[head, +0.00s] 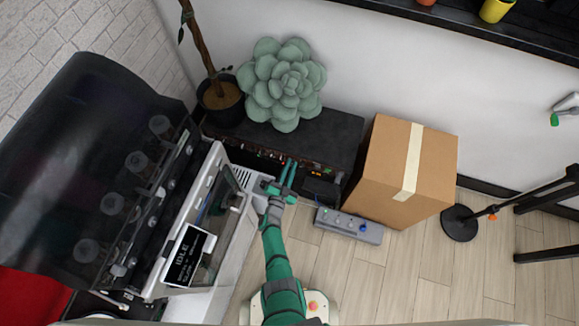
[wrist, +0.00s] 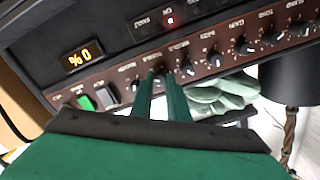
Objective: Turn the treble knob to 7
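The amplifier (head: 330,130) is a dark box by the wall. Its brown control panel (wrist: 60,97) carries a row of small black knobs with pale pointers, seen upside down in the wrist view. My gripper (wrist: 161,78) reaches the panel with its two green fingers close together, one on each side of a knob (wrist: 159,82). The fingertips partly hide that knob. I cannot tell whether they press on it. The small labels are too blurred to tell surely which knob is treble, or its setting. In the head view my gripper (head: 289,163) is at the amplifier's front edge.
A succulent (head: 283,82) sits on the amplifier. A cardboard box (head: 430,160) stands at its right, and a grey pedal board (head: 349,226) lies on the floor in front. A white machine (head: 215,165) with a dark lid is close on the left.

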